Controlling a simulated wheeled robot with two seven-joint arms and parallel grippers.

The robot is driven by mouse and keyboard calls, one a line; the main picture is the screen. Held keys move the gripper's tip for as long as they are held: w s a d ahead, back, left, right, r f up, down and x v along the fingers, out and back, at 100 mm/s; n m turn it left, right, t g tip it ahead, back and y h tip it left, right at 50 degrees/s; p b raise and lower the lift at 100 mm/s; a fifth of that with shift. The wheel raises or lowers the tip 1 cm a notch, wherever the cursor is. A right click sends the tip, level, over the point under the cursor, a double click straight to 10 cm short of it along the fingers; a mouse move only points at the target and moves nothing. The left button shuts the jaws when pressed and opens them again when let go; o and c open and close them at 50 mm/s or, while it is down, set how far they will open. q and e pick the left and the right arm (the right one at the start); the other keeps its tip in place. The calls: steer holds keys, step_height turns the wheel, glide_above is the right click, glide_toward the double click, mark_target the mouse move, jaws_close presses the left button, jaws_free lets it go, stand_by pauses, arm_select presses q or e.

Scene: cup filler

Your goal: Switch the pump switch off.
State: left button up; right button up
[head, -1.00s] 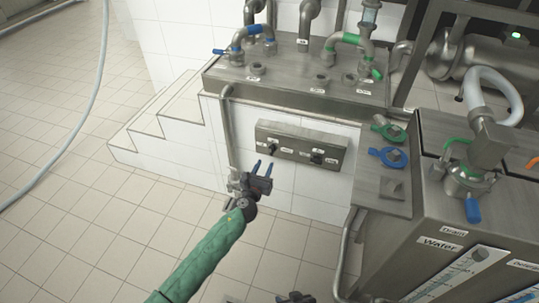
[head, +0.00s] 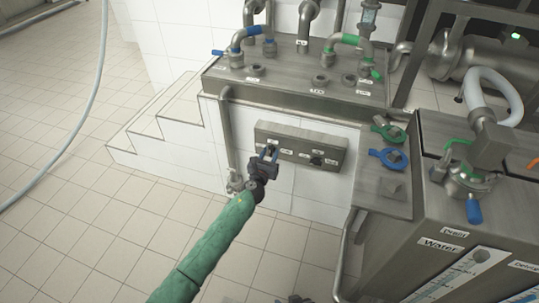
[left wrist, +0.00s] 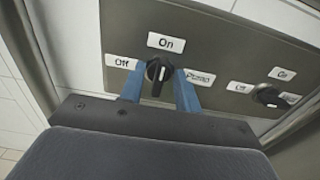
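The black pump switch knob (left wrist: 158,72) sits on a grey metal switch panel (head: 300,146). In the left wrist view its bar stands roughly upright, toward the "On" label (left wrist: 166,42) above it. The "Off" label (left wrist: 120,61) is to its left, and a blurred label that seems to name the pump is to its right. My left gripper (head: 268,154) is at the left part of the panel. Its blue fingers (left wrist: 160,90) are open, one on each side of the knob; I cannot tell whether they touch it. My right gripper (head: 295,298) barely shows at the bottom edge.
A second black knob (left wrist: 267,96) is on the same panel to the right. A vertical pipe (head: 228,135) stands left of the panel. The steel water tank (head: 400,245) with blue and green valves is at the right. The tiled floor at left is open.

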arm_select(q)
jaws_close()
